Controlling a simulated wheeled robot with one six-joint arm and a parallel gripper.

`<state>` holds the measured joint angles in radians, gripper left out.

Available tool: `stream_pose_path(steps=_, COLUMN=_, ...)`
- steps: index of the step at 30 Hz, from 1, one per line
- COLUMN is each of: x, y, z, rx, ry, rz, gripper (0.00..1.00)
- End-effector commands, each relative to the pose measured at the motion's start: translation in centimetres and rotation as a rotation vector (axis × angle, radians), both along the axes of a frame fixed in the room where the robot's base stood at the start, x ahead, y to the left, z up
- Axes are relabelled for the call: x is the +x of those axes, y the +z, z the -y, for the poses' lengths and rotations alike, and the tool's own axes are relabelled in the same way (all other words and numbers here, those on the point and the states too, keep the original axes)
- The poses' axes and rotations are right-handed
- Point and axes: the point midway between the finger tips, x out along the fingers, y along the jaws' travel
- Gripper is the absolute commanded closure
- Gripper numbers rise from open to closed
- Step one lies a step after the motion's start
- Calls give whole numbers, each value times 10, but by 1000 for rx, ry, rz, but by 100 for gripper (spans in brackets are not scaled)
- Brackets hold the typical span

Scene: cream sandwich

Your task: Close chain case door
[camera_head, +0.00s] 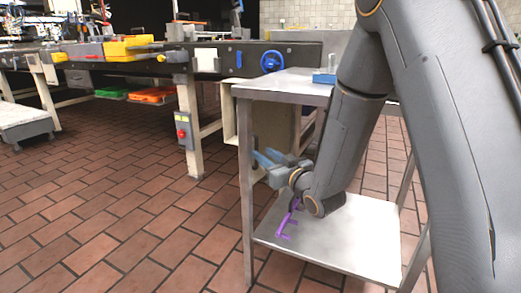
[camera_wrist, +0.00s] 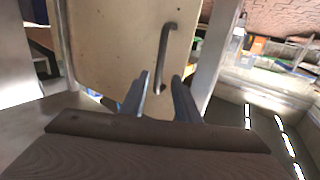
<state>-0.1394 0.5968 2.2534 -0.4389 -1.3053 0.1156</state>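The cream chain case door (camera_wrist: 120,50), with a dark bent-bar handle (camera_wrist: 164,50), fills the upper middle of the wrist view. In the head view a cream panel (camera_head: 229,118) shows beyond the steel table's front leg; how far the door stands open is unclear. My gripper (camera_wrist: 161,77) is open, its two blue-grey fingers pointing at the door. The handle's lower end shows between the fingertips; whether they touch it cannot be told. In the head view my gripper (camera_head: 258,158) is beside the table leg, below the tabletop.
A steel table (camera_head: 280,82) stands close, with my arm reaching between its top and lower shelf (camera_head: 350,235). A purple object (camera_head: 288,222) is at the lower shelf. A machine with a blue handwheel (camera_head: 272,61) stands behind.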

Motion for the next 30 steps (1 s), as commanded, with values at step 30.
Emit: stream_pose_path(steps=30, x=-44, y=-6, z=5, rx=-154, ry=-53, rz=-190, gripper=100)
